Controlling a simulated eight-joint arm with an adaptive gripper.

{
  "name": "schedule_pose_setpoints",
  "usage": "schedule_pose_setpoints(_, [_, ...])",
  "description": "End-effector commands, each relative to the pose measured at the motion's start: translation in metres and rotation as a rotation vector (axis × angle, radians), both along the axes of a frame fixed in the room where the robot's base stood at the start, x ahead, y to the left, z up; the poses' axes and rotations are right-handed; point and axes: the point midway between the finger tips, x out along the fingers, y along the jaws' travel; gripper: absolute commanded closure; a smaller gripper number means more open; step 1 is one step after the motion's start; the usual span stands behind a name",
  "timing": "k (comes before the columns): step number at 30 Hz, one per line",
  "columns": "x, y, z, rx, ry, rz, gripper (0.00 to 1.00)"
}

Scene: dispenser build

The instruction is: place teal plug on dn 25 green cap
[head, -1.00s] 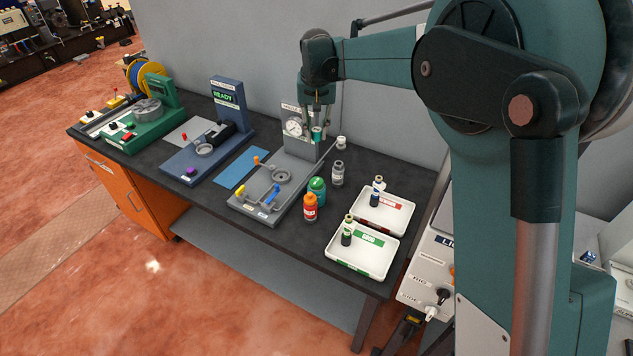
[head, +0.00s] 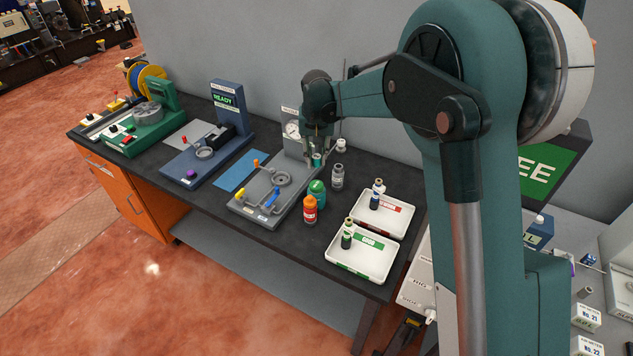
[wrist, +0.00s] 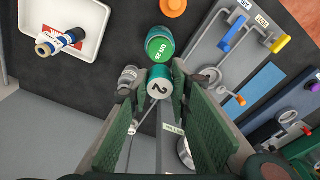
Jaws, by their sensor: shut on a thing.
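My gripper (head: 318,153) is shut on the teal plug (head: 317,160), above the table and just behind the green-capped bottle. In the wrist view the teal plug (wrist: 160,83) sits between the fingertips, its pale face marked "2" toward the camera. The green cap (head: 317,187) tops a bottle standing upright on the dark table. In the wrist view the green cap (wrist: 160,45) shows a "DN 25" label just beyond the plug. Plug and cap look apart, but the height between them is hard to tell.
An orange bottle (head: 310,210) and a grey bottle (head: 337,176) flank the green one closely. A grey fixture (head: 262,208) with levers lies to the left. Two white trays (head: 338,265) (head: 408,222) with small bottles stand to the right.

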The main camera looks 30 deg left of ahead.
Motion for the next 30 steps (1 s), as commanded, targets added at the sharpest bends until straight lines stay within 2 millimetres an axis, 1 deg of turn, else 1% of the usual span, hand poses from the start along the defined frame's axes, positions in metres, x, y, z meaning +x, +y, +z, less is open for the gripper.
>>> schedule_pose_setpoints(12, [0.0, 0.0, -0.051, 0.0, 0.0, 0.0, 0.92])
schedule_pose_setpoints(16, [0.0, 0.0, -0.056, 0.0, 0.0, 0.0, 0.92])
schedule_pose_setpoints(26, [0.0, 0.0, -0.058, 0.0, 0.0, 0.0, 0.92])
schedule_pose_setpoints(30, [0.0, 0.0, -0.068, 0.0, 0.0, 0.0, 0.92])
